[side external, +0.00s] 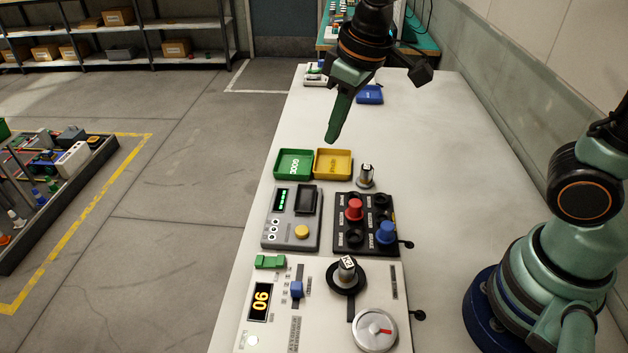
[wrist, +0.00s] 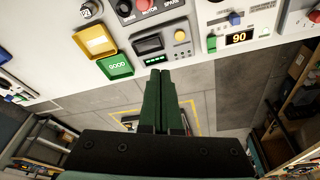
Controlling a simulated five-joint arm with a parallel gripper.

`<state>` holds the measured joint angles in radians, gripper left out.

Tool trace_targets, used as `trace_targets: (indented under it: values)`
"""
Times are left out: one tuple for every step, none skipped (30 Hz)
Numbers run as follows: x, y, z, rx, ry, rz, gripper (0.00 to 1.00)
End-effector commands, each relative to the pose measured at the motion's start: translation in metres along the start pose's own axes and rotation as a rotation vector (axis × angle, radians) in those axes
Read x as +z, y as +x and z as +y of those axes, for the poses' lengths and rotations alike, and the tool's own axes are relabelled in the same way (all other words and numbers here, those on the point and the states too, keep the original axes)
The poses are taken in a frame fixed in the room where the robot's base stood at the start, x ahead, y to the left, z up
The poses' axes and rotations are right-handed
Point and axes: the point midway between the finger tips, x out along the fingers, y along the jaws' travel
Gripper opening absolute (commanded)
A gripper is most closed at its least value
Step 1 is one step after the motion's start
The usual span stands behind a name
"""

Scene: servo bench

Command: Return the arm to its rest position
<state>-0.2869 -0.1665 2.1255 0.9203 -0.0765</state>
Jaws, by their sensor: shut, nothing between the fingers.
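My gripper (side external: 333,137) is shut and empty, raised above the white bench (side external: 445,130) and pointing down, behind the green and yellow trays in the side view. In the wrist view its two green fingers (wrist: 160,75) lie together with nothing between them. My arm is stretched out over the bench, well away from my base at the right. No object touches the fingers.
The green GOOD tray (side external: 294,163) and yellow tray (side external: 333,164) sit beside a small cylinder (side external: 366,175). Nearer are a grey tester (side external: 291,232), a black holder (side external: 355,240) with red and blue parts, and a panel (side external: 272,335) showing 90. The bench's right side is clear.

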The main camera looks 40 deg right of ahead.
Motion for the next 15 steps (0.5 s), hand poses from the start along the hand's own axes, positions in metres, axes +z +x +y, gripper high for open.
trace_targets:
  values:
    - [0.009,-0.011,0.013,0.013,0.044,0.032,0.0]
    - [0.014,-0.016,0.019,0.02,0.069,0.047,0.0]
    - [0.022,-0.022,0.027,0.029,0.101,0.067,0.0]
    - [0.028,-0.026,0.033,0.036,0.124,0.082,0.0]
    - [0.034,-0.03,0.038,0.044,0.148,0.097,0.0]
    - [0.042,-0.034,0.044,0.054,0.177,0.117,0.0]
    - [0.048,-0.037,0.049,0.061,0.199,0.13,0.0]
    - [0.053,-0.039,0.053,0.068,0.22,0.143,0.0]
    - [0.06,-0.042,0.058,0.077,0.245,0.16,0.0]
    - [0.065,-0.044,0.061,0.083,0.262,0.172,0.0]
    - [0.069,-0.045,0.064,0.089,0.277,0.181,0.0]
    - [0.074,-0.047,0.067,0.096,0.295,0.193,0.0]
    - [0.078,-0.048,0.069,0.1,0.307,0.2,0.0]
    - [0.08,-0.048,0.07,0.105,0.317,0.207,0.0]
    - [0.083,-0.049,0.072,0.109,0.328,0.214,0.0]
